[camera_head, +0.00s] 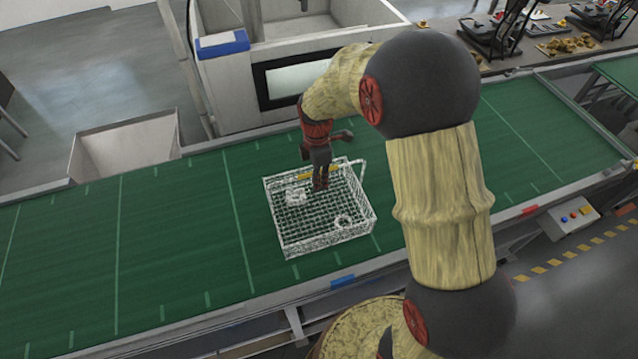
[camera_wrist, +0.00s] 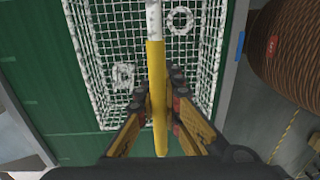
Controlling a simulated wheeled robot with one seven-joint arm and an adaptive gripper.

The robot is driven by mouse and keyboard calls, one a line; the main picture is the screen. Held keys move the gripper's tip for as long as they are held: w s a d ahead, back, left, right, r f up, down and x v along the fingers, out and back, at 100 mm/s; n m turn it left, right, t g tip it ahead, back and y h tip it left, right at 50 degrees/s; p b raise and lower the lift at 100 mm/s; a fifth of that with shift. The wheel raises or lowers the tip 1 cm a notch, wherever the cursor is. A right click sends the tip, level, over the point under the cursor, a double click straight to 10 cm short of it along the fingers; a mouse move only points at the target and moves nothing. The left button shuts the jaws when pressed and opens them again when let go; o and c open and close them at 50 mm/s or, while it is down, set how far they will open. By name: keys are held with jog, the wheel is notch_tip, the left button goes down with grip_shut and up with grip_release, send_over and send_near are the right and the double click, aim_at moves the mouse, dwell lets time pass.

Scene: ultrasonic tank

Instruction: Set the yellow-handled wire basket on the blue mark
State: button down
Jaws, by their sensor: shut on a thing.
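The white wire basket (camera_head: 320,240) is over the green belt in the head view, with white parts lying in it. It also shows in the wrist view (camera_wrist: 90,60). Its yellow handle grip (camera_wrist: 156,85) runs between the fingers of my gripper (camera_wrist: 158,100), which is shut on it. In the head view my gripper (camera_head: 320,183) reaches down at the basket's far side. A blue mark (camera_head: 342,281) is on the belt's near edge rail, just below and right of the basket. I cannot tell whether the basket touches the belt.
The green belt (camera_head: 170,235) is clear left of the basket. A red mark (camera_head: 530,209) is on the near rail to the right. A tank (camera_head: 300,70) stands behind the belt, and an open bin (camera_head: 125,150) stands at the far left. A control box (camera_head: 572,217) sits at right.

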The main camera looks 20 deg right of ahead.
jog(key=shift+f, duration=0.65)
jog(key=c, duration=2.4)
grip_release()
jog(key=shift+s, duration=0.1)
jog(key=o, duration=0.4)
jog(key=shift+o, duration=0.2)
jog(key=r, duration=0.7)
jog(key=r+b, duration=0.1)
jog(key=r, duration=0.3)
jog(key=shift+w, duration=0.4)
jog(key=shift+r, duration=0.65)
jog(key=s+r+m+t, duration=0.3)
jog(key=s+r+m, duration=0.3)
jog(key=s+m, duration=0.3)
jog(key=s+r+m+t, duration=0.3)
jog(key=s+r+m, duration=0.4)
jog(key=s, duration=0.8)
jog(key=shift+m, duration=1)
